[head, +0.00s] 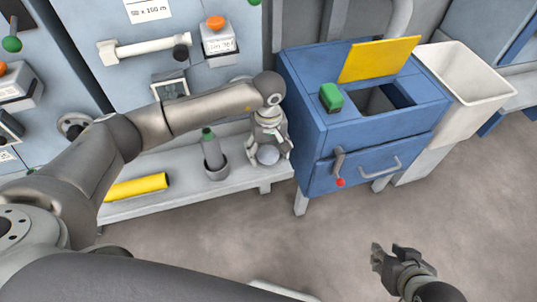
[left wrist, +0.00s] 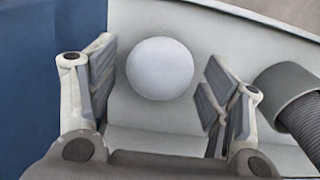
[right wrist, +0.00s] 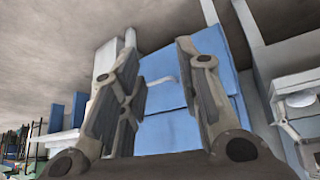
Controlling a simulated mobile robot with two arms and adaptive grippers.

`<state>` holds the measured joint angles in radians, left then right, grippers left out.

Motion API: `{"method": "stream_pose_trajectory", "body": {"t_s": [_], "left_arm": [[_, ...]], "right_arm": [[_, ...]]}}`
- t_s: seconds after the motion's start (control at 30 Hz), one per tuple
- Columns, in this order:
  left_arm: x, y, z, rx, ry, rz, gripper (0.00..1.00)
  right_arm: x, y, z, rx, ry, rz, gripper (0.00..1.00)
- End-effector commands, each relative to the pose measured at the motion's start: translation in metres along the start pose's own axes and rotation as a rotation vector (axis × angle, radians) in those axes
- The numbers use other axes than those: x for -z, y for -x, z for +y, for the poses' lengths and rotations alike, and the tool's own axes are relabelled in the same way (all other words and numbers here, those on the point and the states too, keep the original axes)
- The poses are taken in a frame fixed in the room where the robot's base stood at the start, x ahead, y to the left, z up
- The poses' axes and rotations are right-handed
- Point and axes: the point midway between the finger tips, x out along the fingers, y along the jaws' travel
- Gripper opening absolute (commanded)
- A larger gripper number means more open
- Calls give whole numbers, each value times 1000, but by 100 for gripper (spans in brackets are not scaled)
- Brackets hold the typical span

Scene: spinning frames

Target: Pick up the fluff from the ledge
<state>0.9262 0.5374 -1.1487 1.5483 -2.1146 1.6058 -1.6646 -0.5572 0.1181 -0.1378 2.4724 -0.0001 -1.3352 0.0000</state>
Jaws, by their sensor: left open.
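The fluff is a round pale grey ball (head: 268,155) on the right part of the grey ledge (head: 236,181). In the left wrist view the ball (left wrist: 160,69) sits between my left gripper's spread fingers, with a gap visible on both sides. My left gripper (head: 272,149) is open and points down over the ball; it also shows in the left wrist view (left wrist: 160,88). My right gripper (head: 388,256) is low over the floor at the right, away from the ledge. Its fingers (right wrist: 158,85) are apart and empty in the right wrist view.
A yellow cylinder (head: 137,187) lies farther left. A blue cabinet (head: 365,150) stands close on the right, beside a white bin (head: 462,85). The front floor is clear.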

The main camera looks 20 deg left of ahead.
Motion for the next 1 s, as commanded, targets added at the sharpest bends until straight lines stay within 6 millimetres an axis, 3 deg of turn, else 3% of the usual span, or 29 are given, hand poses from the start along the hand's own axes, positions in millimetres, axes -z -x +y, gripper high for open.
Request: {"method": "stream_pose_trajectory", "body": {"t_s": [0.03, 0.33, 0.77, 0.87, 1.0], "left_arm": [[0, 0, 0, 0, 0, 0, 72], [0, 0, 0, 0, 0, 0, 33], [0, 4, 0, 0, 0, 1, 33], [0, 11, 0, -1, 0, 2, 33], [0, 27, 1, -2, -1, 2, 33]], "right_arm": [[0, 0, 0, 0, 0, 0, 32], [0, 0, 0, 0, 0, 0, 32], [-1, 1, 0, -1, 0, -8, 32], [-6, 2, 1, -1, 0, -32, 32], [-26, 7, 3, -5, -4, -118, 32]]}}
